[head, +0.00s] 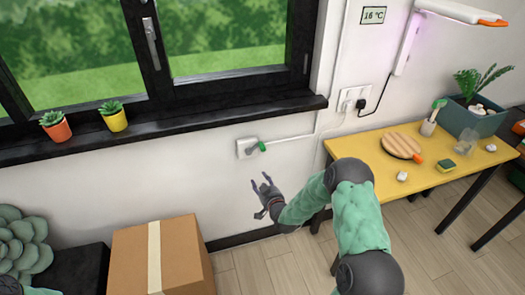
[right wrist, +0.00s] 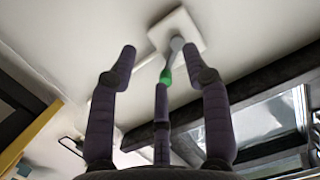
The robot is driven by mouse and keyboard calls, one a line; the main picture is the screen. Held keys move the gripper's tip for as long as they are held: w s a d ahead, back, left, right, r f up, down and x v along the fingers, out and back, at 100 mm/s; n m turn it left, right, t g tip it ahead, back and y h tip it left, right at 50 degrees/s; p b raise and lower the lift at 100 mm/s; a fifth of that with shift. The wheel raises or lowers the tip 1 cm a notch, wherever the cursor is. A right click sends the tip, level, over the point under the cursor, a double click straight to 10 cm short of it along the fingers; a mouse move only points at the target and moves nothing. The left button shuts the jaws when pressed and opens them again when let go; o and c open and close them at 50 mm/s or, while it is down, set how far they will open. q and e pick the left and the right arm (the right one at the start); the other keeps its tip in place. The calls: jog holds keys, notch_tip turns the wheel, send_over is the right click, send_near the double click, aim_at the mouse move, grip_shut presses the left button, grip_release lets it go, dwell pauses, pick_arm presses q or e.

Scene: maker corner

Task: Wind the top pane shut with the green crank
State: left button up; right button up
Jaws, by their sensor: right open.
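The crank (head: 252,147) is on a white wall plate (head: 241,149) below the window sill. It has a grey arm and a green knob (head: 262,146). In the right wrist view the green knob (right wrist: 166,77) shows between my spread fingers, beyond the middle finger's tip. My right gripper (head: 262,183) is open and empty, below the crank and apart from it in the head view. The dark-framed window (head: 155,50) is cut off at the top, so I cannot see the top pane's state. My left gripper is out of view.
A yellow table (head: 385,184) stands at the right with a round board (head: 401,145), a sponge (head: 446,166) and a planter (head: 474,120). A cardboard box (head: 190,257) stands below at the left. Two potted succulents (head: 55,126) (head: 113,116) stand on the sill.

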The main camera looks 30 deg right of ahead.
jog(key=t+h, duration=0.1)
jog(key=t, duration=0.1)
send_near(263, 151)
jog(key=b+x, duration=0.2)
jog(key=x, duration=0.7)
jog(key=shift+w+d+b, duration=0.1)
jog(key=shift+w+b, duration=0.05)
jog(key=shift+b, duration=0.25)
jog(key=shift+w+d+r+h, duration=0.2)
jog(key=shift+w+h, duration=0.1)
jog(key=shift+w, duration=0.3)
jog(key=shift+f, duration=0.1)
grip_shut()
